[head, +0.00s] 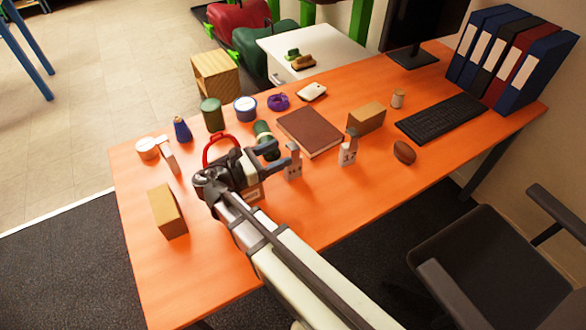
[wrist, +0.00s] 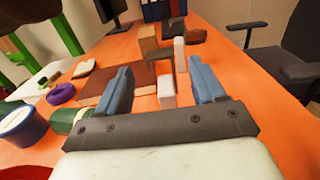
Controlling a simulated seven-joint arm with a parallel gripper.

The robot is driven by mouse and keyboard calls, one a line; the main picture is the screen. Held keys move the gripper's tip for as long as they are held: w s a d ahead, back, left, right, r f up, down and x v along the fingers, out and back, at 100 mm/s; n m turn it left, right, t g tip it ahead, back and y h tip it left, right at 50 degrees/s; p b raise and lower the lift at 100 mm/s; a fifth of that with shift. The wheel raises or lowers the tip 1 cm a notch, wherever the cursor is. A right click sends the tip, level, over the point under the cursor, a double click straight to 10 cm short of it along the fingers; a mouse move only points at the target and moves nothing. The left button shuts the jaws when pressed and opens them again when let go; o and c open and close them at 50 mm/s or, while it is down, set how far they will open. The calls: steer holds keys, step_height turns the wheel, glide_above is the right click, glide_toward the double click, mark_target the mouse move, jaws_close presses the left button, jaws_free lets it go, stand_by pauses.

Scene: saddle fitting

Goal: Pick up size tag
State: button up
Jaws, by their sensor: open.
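My gripper (head: 283,154) is open over the orange desk, its two blue-grey fingers pointing forward in the wrist view (wrist: 160,70). A small white upright piece (head: 293,168) stands near the fingertips. It shows between the fingers in the wrist view (wrist: 166,92), with nothing gripped. A second white upright piece (head: 347,153) with dark marks stands farther right. It appears beyond the fingers in the wrist view (wrist: 180,53). A white slab (head: 169,158) stands at the left. I cannot tell which of these is the size tag.
A brown book (head: 310,132) lies beside the fingers. A green jar (head: 212,115) and purple ring (head: 278,101) stand behind. The right front desk is mostly clear.

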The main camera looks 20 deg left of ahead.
mark_target(293, 145)
steer(key=shift+x, duration=2.75)
jaws_close()
